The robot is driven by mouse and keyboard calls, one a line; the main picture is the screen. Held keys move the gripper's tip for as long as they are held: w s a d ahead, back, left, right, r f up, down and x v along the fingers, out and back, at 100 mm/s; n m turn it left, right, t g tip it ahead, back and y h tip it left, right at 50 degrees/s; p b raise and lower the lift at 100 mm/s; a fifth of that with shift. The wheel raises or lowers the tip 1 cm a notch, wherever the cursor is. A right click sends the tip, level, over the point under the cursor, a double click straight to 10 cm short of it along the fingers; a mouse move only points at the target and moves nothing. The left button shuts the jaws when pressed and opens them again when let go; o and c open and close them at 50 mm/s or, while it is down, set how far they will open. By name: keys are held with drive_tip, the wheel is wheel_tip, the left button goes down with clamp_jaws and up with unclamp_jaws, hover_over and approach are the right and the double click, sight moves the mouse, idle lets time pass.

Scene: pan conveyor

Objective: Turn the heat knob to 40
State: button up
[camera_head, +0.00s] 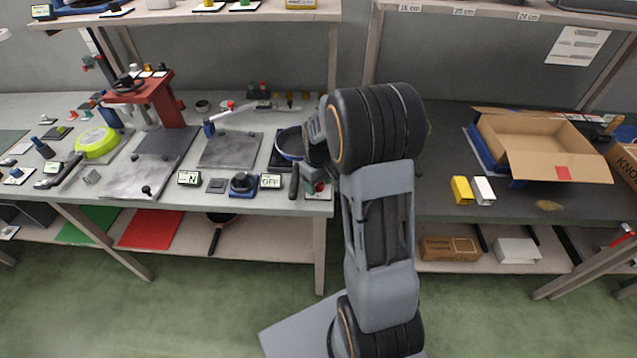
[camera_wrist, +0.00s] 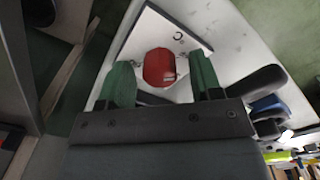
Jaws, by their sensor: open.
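My gripper (camera_wrist: 161,66) is open in the wrist view, with one green finger on each side of a red rounded knob (camera_wrist: 159,70). The knob sits on a white plate (camera_wrist: 174,27) with a dark mark like a C. I cannot tell whether the fingers touch it. In the head view my gripper (camera_head: 314,176) is low over the left table's right front corner, and my arm hides much there. A black dial on a blue base (camera_head: 243,184) stands further left, beside a display reading OFF (camera_head: 270,181). No label shows which one is the heat knob.
A pan (camera_head: 289,143) lies close to my gripper, its black handle (camera_head: 294,182) pointing to the front edge. A red press (camera_head: 155,97) stands further left. An open carton (camera_head: 540,150) and yellow and white blocks (camera_head: 462,190) are on the right table.

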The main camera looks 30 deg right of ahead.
drive_tip(key=shift+f, duration=0.1)
drive_tip(key=c, duration=0.9)
drive_tip(key=shift+m, duration=0.4)
drive_tip(key=m, duration=0.4)
drive_tip(key=shift+m, duration=0.4)
drive_tip(key=m, duration=0.5)
drive_tip(key=shift+m, duration=0.8)
drive_tip(key=o, duration=0.9)
